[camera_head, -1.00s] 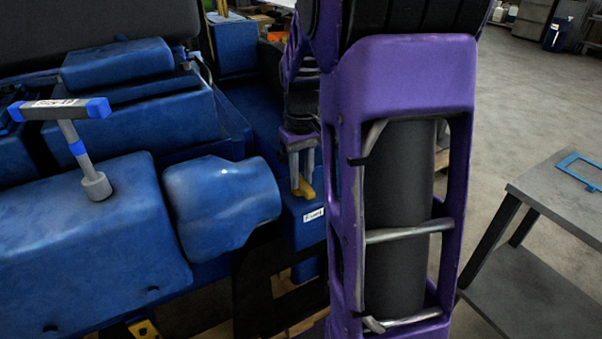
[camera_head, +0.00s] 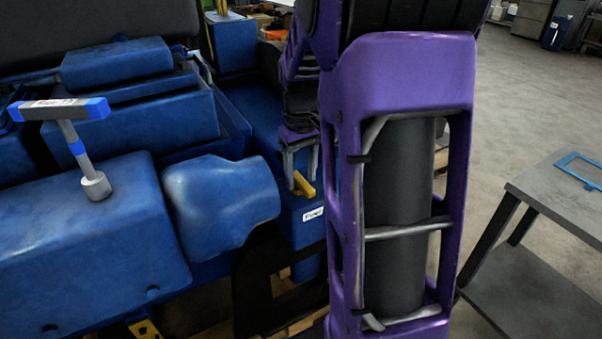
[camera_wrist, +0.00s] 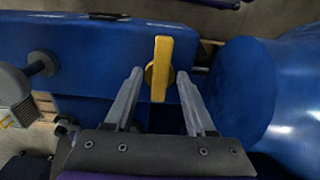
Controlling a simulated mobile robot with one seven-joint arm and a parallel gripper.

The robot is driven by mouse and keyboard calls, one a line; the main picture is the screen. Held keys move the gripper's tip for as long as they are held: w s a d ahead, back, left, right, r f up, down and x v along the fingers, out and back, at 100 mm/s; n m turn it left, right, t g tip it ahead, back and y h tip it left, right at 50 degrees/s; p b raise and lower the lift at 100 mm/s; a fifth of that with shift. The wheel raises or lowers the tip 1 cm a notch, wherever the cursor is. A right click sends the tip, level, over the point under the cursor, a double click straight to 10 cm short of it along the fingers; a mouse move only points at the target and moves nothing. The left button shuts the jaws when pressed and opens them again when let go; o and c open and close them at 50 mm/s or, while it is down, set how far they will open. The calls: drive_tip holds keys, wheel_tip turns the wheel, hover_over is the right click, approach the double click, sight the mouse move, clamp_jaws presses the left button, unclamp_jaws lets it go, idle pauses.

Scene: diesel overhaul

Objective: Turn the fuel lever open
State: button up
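The fuel lever is a short yellow bar (camera_head: 304,185) on the blue housing with a small white label (camera_head: 313,214) below it. In the wrist view the lever (camera_wrist: 161,68) stands lengthwise up the picture on a round yellow hub. My gripper (camera_head: 301,170) is just above the lever in the head view. In the wrist view my gripper (camera_wrist: 159,76) is open, with one finger on each side of the lever and visible gaps between. Neither finger appears to touch it. My purple arm hides part of the blue housing in the head view.
A T-handled tool (camera_head: 83,150) stands on the blue engine block (camera_head: 80,240) at left. A rounded blue casing (camera_head: 220,200) lies beside the lever's housing. A grey table (camera_head: 560,205) with a blue frame (camera_head: 580,170) stands at right. Open floor lies beyond.

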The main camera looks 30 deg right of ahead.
sight(301, 179)
drive_tip(key=shift+r, duration=0.1)
wheel_tip(301, 179, up, 17)
drive_tip(key=p, duration=0.2)
drive_tip(key=shift+r, duration=0.15)
idle(0.5)
